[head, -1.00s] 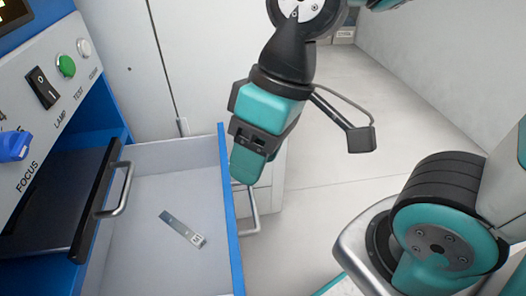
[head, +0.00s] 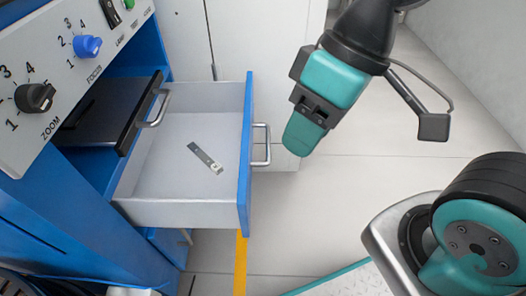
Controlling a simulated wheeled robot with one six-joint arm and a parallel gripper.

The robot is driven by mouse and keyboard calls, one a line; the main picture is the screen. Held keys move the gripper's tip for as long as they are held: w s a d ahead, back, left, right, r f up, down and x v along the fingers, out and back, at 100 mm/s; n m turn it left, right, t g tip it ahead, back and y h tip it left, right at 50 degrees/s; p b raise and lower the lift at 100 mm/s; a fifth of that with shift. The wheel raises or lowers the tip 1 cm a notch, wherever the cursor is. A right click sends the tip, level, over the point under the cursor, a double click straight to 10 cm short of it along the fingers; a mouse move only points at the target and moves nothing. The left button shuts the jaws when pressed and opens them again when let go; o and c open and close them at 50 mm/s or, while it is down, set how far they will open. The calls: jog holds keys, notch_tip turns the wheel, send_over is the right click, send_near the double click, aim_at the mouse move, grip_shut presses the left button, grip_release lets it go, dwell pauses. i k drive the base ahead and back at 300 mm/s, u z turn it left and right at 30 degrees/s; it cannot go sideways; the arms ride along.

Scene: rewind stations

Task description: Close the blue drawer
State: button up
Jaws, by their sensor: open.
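The blue drawer (head: 246,160) is pulled out from the blue cabinet, its blue front facing right with a metal handle (head: 262,145) on it. A small flat slide with a label (head: 206,158) lies inside on the drawer's pale floor. My gripper (head: 301,136) points down just to the right of the drawer's handle, apart from it in the picture. Its jaws are open, seen nearly side-on, with nothing visible between them.
A black tray or shelf with its own handle (head: 152,108) sits at the cabinet opening, left of the drawer. The control panel (head: 60,70) with knobs is at the upper left. White cabinet doors (head: 240,38) stand behind. Pale floor (head: 330,215) is clear to the right.

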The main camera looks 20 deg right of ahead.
aim_at(163, 183)
jog(key=u, duration=0.05)
jog(key=k, duration=0.1)
jog(key=z, duration=1.25)
jog(key=i, duration=1)
jog(key=u, duration=0.65)
jog(key=k, duration=0.55)
jog(key=u, duration=1.1)
